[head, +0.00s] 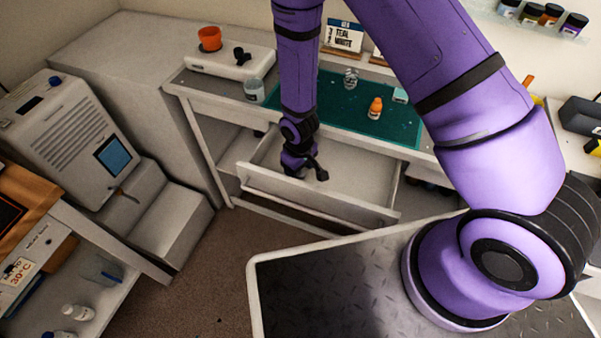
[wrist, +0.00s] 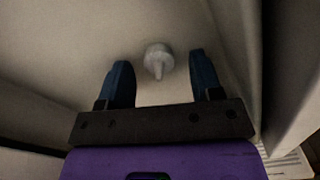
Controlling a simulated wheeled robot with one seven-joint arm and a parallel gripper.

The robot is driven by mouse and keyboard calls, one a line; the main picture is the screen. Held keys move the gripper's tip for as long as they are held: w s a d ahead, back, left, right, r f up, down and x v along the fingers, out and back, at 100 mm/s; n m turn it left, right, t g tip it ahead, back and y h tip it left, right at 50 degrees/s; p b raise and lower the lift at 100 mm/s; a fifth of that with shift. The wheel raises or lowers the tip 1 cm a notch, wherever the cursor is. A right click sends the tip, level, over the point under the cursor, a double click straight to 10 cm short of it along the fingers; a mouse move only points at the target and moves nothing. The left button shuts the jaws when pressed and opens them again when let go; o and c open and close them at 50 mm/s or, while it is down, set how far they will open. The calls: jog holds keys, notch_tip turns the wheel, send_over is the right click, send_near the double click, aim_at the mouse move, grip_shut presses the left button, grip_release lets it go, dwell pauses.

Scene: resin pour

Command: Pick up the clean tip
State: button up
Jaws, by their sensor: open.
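The clean tip (wrist: 158,60) is a small pale piece with a wide round base and a narrow point. It lies on the light floor of the open drawer (head: 340,187). In the wrist view it sits between and just beyond the fingertips of my gripper (wrist: 160,75), apart from both fingers. My gripper is open and empty, with blue fingers to either side. In the head view my gripper (head: 305,172) reaches down into the drawer's left part, and the tip is not visible there.
The drawer's front wall (head: 310,200) and sides stand close around my gripper. Above is a desk with a green mat (head: 340,112), an orange bottle (head: 375,108) and a clear cup (head: 254,90). A white machine (head: 75,130) stands at the left.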

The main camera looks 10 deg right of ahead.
jog(key=shift+f, duration=0.25)
jog(key=shift+c, duration=0.3)
jog(key=c, duration=0.9)
jog(key=shift+r, duration=0.15)
